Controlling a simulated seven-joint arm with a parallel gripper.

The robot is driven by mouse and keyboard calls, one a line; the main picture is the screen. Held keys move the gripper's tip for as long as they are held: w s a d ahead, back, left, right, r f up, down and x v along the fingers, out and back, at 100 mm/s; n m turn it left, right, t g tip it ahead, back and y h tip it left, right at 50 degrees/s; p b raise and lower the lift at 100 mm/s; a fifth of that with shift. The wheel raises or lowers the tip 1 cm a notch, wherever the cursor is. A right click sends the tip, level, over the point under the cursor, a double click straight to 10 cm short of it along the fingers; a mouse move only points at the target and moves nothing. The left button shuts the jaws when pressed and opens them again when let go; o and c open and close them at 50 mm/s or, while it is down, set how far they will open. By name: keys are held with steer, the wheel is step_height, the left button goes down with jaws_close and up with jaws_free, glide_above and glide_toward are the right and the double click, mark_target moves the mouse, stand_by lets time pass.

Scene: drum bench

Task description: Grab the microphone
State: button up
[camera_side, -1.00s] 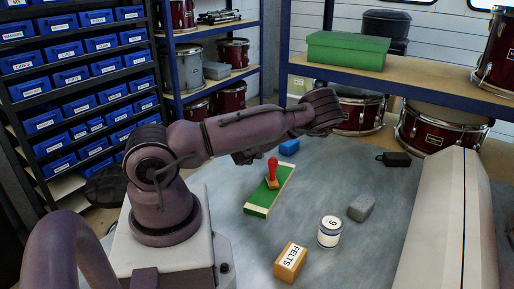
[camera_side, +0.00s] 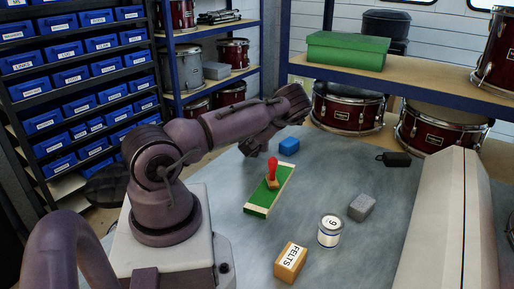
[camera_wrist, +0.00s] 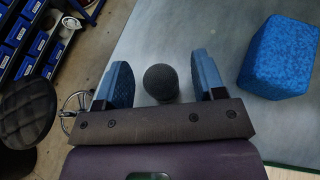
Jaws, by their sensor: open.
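In the wrist view, a dark grey foam ball, which looks like the head of the microphone (camera_wrist: 161,84), shows between the two blue-padded fingers of my gripper (camera_wrist: 161,58). My gripper is open, with a gap on each side of the ball. The rest of the microphone is hidden behind the gripper's dark crossbar.
The blue block (camera_wrist: 279,57) is right of my gripper; it also shows in the side view (camera_side: 289,146). A red-handled stamp (camera_side: 272,172) stands on a green board (camera_side: 259,208). A numbered can (camera_side: 330,231), FELTS block (camera_side: 290,262) and grey block (camera_side: 362,207) stand nearer the front.

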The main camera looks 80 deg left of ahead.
steer(key=shift+c, duration=0.4)
steer(key=c, duration=0.9)
steer(key=shift+c, duration=0.2)
